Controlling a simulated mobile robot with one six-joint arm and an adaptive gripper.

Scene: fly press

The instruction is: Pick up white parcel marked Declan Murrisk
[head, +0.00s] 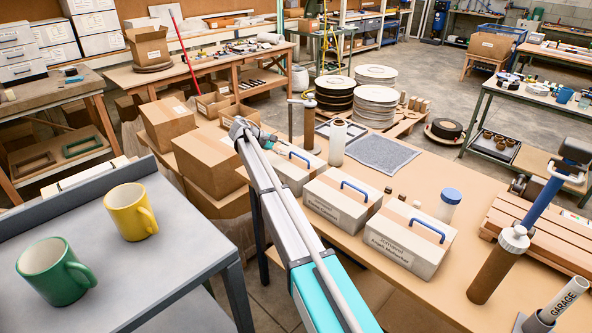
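Three white parcels with blue handles and brown tape stand in a row on the wooden bench. The near parcel (405,243) and the middle parcel (335,202) have printed labels on their front sides, too small to read surely. The far parcel (290,170) is partly hidden behind my arm, and its label is not visible. I cannot tell which parcel is marked Declan Murrisk. My arm reaches up from the bottom middle. My gripper (264,138) is at its far end, near the far parcel and apart from the other two; its fingers are too small to read.
A white bottle (337,143), a blue-lidded jar (448,205) and a grey mat (381,153) share the bench (440,300). A blue-handled press tool (550,190) stands at right. Brown cartons (205,160) lie left of my arm. Yellow (131,212) and green (55,271) mugs stand on a grey table.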

